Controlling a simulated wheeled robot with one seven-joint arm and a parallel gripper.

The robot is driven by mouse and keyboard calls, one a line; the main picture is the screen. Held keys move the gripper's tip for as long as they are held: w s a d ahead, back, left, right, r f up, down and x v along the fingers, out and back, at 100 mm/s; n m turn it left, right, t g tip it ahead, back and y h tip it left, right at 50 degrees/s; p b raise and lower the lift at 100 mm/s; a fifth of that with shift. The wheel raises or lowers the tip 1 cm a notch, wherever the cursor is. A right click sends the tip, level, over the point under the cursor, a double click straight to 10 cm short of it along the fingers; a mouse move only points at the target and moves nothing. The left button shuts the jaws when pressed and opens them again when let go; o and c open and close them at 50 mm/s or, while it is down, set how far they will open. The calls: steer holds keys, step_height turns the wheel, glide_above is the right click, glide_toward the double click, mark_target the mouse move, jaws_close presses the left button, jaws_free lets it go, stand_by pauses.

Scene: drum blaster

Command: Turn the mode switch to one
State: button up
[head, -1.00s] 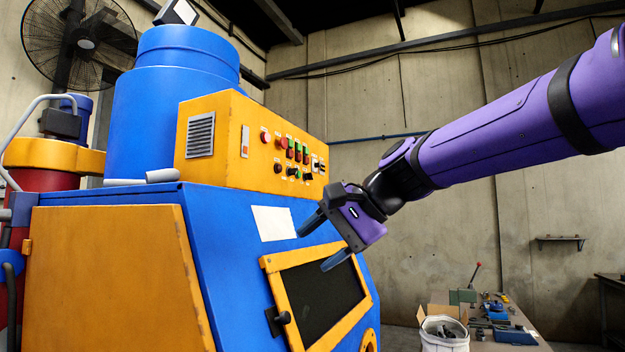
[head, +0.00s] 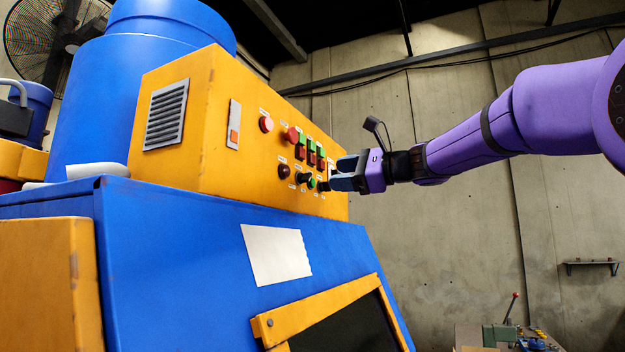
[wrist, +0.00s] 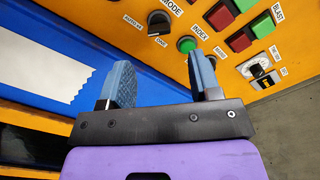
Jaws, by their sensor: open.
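The mode switch (wrist: 158,22) is a black rotary knob on the yellow control panel. In the wrist view it lies beyond my fingers, with "MODE" printed above it and small position labels around it. Which label it points to is hard to read. In the head view it is the small black knob (head: 303,177) on the panel's lower row. My gripper (wrist: 163,76) is open and empty, its two blue fingers apart from the knob. In the head view my gripper (head: 333,175) is near the panel's right end, right of the knob and hiding some controls there.
A green index button (wrist: 187,44) sits right beside the mode switch. Red and green buttons (wrist: 242,38) and another rotary switch (wrist: 260,73) are further right. The blue machine body (head: 180,235) slopes out below the panel.

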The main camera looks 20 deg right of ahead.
mark_target(310, 177)
steer(key=x, duration=0.7)
steer(key=shift+w+a, duration=0.25)
steer(key=shift+a, duration=0.15)
steer(key=c, duration=0.9)
